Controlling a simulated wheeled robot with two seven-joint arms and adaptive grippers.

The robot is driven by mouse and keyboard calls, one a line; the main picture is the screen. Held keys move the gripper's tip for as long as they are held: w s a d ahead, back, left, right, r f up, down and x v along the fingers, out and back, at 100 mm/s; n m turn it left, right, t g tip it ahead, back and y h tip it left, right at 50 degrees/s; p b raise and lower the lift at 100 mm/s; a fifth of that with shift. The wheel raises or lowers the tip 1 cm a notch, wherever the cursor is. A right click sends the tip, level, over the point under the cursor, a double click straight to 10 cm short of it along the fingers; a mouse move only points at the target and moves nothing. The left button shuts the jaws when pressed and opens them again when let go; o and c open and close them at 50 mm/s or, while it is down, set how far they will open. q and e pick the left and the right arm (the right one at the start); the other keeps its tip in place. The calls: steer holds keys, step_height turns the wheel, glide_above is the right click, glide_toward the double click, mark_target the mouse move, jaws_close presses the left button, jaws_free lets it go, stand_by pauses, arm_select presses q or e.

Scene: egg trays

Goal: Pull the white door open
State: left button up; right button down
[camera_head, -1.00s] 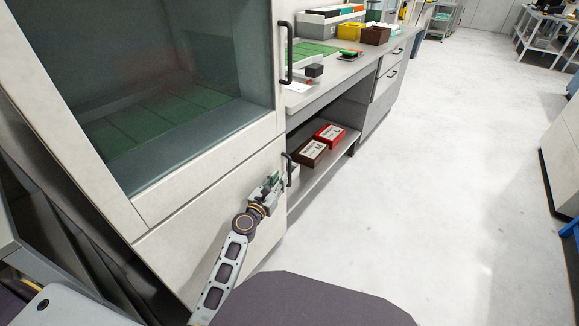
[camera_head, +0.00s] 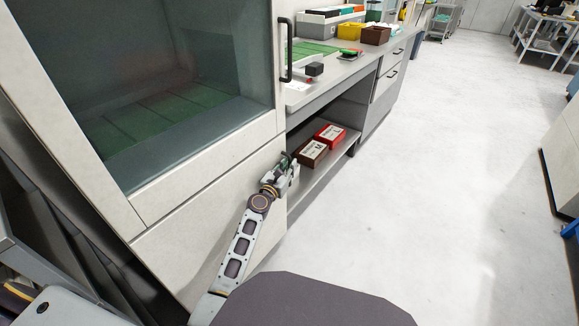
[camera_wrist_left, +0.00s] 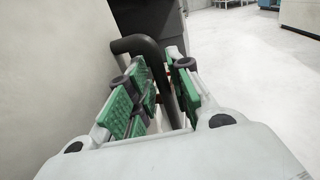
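The white door (camera_head: 190,237) is the plain lower panel of the cabinet in the head view and looks closed. It also shows as a pale surface at the left of the left wrist view (camera_wrist_left: 50,70). Its dark bar handle (camera_wrist_left: 137,44) runs down between the green-padded fingers of my left gripper (camera_wrist_left: 165,88). The fingers stand apart on both sides of the bar, with a small gap showing on one side. In the head view, my left gripper (camera_head: 284,168) is at the door's right edge and hides most of the handle. My right gripper is not in view.
Above is a glass-windowed cabinet door (camera_head: 160,80) with its own dark handle (camera_head: 287,50). To the right, a low shelf (camera_head: 325,165) holds a brown box (camera_head: 312,152) and a red box (camera_head: 331,135) beneath a counter. The floor (camera_head: 440,200) to the right is clear.

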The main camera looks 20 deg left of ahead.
arm_select(q)
steer(key=shift+w+d, duration=0.1)
steer(key=shift+w, duration=0.45)
steer(key=shift+c, duration=0.2)
jaws_close()
